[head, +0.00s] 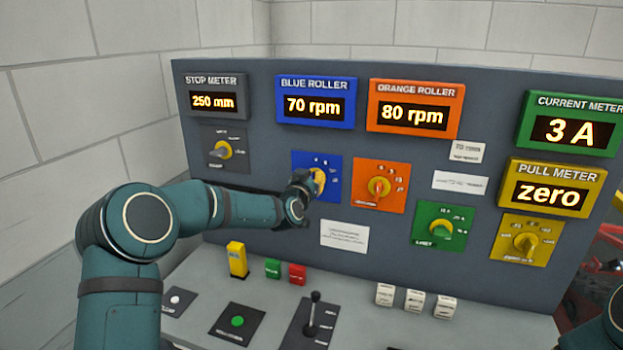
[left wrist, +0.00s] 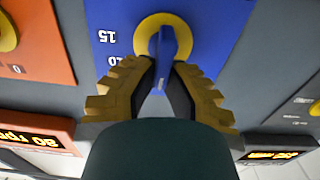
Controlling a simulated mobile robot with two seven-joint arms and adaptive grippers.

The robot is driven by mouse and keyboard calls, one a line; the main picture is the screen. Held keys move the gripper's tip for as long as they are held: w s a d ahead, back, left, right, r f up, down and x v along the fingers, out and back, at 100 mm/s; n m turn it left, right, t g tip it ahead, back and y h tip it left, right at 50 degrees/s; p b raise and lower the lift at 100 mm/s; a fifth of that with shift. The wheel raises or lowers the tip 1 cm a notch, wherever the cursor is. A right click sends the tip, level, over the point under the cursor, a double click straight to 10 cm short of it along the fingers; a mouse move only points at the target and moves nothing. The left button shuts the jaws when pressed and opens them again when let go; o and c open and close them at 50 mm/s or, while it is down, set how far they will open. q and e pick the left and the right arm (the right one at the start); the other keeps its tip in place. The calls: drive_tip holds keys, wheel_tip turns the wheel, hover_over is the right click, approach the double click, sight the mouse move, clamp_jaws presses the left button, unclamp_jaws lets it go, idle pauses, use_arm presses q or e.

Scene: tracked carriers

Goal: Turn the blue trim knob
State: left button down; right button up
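The blue trim knob (head: 318,181) sits on a blue plate (head: 330,160) in the middle of the upright panel. It has a yellow round base and a raised grip bar. In the left wrist view the knob (left wrist: 168,45) shows at the top, with its blue bar pointing down the picture. My left gripper (head: 308,184) is at the knob. In the left wrist view its fingers (left wrist: 166,72) lie on both sides of the bar and look closed on it. The blue roller display (head: 314,107) above reads 70 rpm. My right gripper is not in view.
An orange-plate knob (head: 379,187) stands close to the right. A grey-plate knob (head: 220,150) is on the left, and green (head: 440,228) and yellow (head: 525,243) ones are farther right. A lever (head: 312,312) and several switches stand on the desk below.

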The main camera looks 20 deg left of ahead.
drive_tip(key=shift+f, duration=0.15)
use_arm(q)
drive_tip(key=shift+d+f+m+b, duration=0.15)
drive_tip(key=shift+d+m+b, duration=0.1)
drive_tip(key=shift+m+b, duration=1.4)
drive_tip(key=shift+d+f+m+b, duration=0.2)
drive_tip(key=shift+m+b, duration=0.7)
drive_tip(key=shift+m, duration=1.4)
drive_tip(key=shift+d+f+m+b, duration=0.1)
drive_tip(key=shift+d+m+b, duration=0.2)
drive_tip(key=shift+m+b, duration=1.35)
use_arm(e)
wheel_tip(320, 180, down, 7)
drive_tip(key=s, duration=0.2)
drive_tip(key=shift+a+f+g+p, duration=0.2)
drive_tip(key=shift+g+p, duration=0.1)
drive_tip(key=shift+p, duration=0.05)
use_arm(q)
drive_tip(key=shift+m, duration=0.4)
drive_tip(key=c, duration=1)
unclamp_jaws()
drive_tip(key=shift+s, duration=0.15)
